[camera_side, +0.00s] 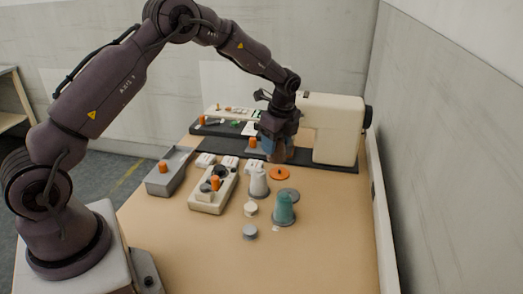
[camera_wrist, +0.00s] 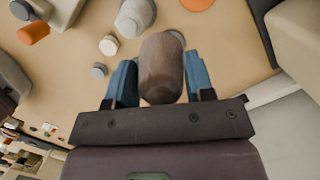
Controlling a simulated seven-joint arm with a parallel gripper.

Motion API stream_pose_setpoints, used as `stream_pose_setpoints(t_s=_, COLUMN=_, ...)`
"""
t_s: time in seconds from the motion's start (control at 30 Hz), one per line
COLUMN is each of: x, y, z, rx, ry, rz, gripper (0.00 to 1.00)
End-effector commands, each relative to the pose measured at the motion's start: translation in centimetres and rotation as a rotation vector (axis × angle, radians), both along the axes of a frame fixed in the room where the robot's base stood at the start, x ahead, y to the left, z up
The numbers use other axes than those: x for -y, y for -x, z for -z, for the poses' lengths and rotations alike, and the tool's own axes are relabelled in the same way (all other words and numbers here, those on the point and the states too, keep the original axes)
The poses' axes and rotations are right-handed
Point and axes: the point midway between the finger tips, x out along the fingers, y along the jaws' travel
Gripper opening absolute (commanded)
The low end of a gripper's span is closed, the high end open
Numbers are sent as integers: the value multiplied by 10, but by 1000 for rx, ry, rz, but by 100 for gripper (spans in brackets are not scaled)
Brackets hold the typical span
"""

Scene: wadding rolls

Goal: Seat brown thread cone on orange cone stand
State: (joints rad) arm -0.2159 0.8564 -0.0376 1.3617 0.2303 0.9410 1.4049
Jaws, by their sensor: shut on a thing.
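The brown thread cone (camera_wrist: 161,68) is between the two blue fingers of my gripper (camera_wrist: 160,84) in the wrist view. My gripper is shut on it, with a finger on each side. In the side view my gripper (camera_side: 274,151) is in front of the sewing machine, and the cone is mostly hidden by the fingers. The orange cone stand (camera_side: 279,174) is a flat orange disc on the table, just below and in front of my gripper in the side view. The wrist view shows part of the stand (camera_wrist: 197,4) at the top edge, apart from the cone.
A white cone (camera_side: 258,184) stands left of the orange stand. The cream sewing machine (camera_side: 335,130) is behind. A grey tray (camera_side: 168,172) lies left. The table front is clear.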

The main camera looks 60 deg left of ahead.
Motion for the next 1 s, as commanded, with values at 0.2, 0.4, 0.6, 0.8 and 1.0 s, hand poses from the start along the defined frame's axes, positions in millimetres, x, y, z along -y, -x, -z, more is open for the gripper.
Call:
stream_pose_setpoints(t_s=0.2, x=-35, y=-37, z=23, rx=0, ry=4, rz=-108, gripper=23)
stream_pose_setpoints(t_s=0.4, x=-52, y=-50, z=32, rx=1, ry=6, rz=-161, gripper=23)
stream_pose_setpoints(t_s=0.6, x=-57, y=-52, z=38, rx=2, ry=7, rz=-175, gripper=23)
stream_pose_setpoints(t_s=0.8, x=-56, y=-52, z=53, rx=1, ry=7, rz=-173, gripper=23)
stream_pose_setpoints(t_s=1.0, x=-56, y=-52, z=70, rx=3, ry=7, rz=-173, gripper=23)
